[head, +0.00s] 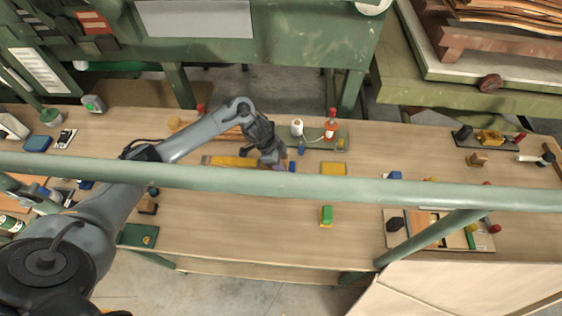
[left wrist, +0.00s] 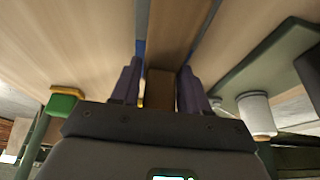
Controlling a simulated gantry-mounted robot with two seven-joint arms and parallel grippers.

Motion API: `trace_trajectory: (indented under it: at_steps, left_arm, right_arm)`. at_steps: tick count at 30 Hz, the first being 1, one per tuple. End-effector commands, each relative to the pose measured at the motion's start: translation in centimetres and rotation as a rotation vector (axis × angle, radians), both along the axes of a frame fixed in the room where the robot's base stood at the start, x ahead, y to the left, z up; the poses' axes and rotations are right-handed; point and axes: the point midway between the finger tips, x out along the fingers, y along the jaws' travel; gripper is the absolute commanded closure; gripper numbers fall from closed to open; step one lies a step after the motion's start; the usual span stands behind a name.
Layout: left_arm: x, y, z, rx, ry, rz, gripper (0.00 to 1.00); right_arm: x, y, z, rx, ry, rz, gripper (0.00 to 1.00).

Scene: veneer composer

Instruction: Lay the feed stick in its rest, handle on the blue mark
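My left gripper (head: 272,162) is low over the middle of the bench, pointing down. In the left wrist view its two dark fingers (left wrist: 160,92) stand on either side of a brown wooden piece that fills nearly all the gap. I take this for the feed stick (left wrist: 175,35), which runs away from the fingers toward the top. In the head view a long yellow-orange wooden strip (head: 230,161) reaches left from the gripper. A narrow blue strip (left wrist: 140,35) shows beside the stick; I cannot tell whether it is the mark. The gripper hides the rest's details. My right gripper is not in view.
Behind the gripper is a green tray (head: 342,131) with a white spool (head: 297,128) and an orange-red bottle (head: 331,127). A yellow block (head: 333,169) and a green block (head: 326,215) lie to the right. A green rail (head: 420,192) crosses the view.

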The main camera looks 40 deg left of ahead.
Motion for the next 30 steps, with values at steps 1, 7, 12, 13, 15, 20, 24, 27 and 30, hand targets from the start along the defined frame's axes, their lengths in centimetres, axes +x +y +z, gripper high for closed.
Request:
trace_trajectory:
  at_steps: [1, 7, 12, 13, 15, 20, 24, 27, 30]
  left_arm:
    - [0.0, 0.0, 0.0, 0.0, 0.0, 0.0, 0.47]
    - [0.0, 0.0, 0.0, 0.0, 0.0, -0.001, 0.35]
    - [0.0, 0.0, 0.1, 0.0, 0.0, -0.001, 0.35]
    - [0.0, 0.0, 0.2, 0.0, 0.0, -0.001, 0.35]
    - [0.0, 0.0, 0.5, 0.0, -0.002, -0.001, 0.35]
    - [-0.3, 0.5, 1.9, 0.001, -0.002, 0.0, 0.35]
    - [-0.6, 1.0, 3.4, 0.001, -0.002, 0.0, 0.35]
    - [-0.8, 1.1, 4.0, -0.001, -0.001, -0.001, 0.35]
    - [-0.9, 1.2, 4.1, -0.001, 0.0, 0.0, 0.35]
  right_arm:
    - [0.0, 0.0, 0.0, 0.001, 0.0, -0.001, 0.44]
    - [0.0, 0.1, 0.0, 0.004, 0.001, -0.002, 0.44]
    - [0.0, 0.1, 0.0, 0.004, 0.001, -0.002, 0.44]
    - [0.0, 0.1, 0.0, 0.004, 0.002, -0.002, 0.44]
    - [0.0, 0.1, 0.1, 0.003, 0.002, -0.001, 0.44]
    - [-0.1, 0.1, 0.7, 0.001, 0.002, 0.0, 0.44]
    - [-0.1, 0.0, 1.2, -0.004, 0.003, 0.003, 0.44]
    - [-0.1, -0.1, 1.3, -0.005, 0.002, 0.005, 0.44]
    - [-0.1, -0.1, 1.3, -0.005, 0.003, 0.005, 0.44]
